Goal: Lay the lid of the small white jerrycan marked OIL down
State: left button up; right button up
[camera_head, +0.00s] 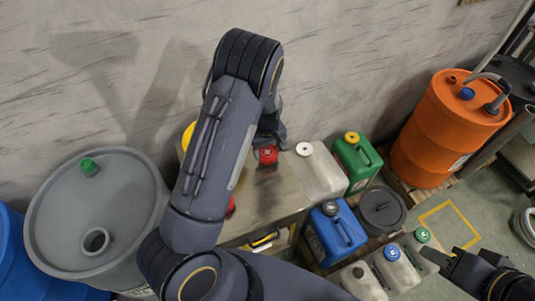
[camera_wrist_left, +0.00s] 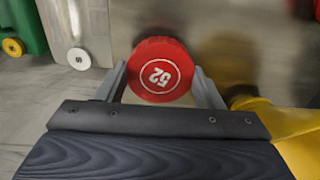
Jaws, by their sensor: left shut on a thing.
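My left gripper (camera_wrist_left: 160,88) is shut on a red round lid (camera_wrist_left: 160,70), with one finger on each side of it. The lid has a white ringed number on its top. In the head view the red lid (camera_head: 267,154) shows at the left gripper (camera_head: 270,138), over the metal table top. I cannot read OIL on any. My right gripper (camera_head: 432,258) is beside them; its jaws are unclear.
The metal table (camera_head: 270,195) has bare room below the lid. A whitish can (camera_head: 322,172), green can (camera_head: 358,163) and blue can (camera_head: 335,235) stand to the right. A grey drum (camera_head: 60,215) is left, an orange drum (camera_head: 440,130) right. My left arm hides part of the table.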

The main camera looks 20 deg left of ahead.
aim_at(268, 152)
pick_arm(q)
jog(key=shift+f, duration=1.6)
jog(key=o, duration=1.1)
jog(key=shift+r, duration=0.15)
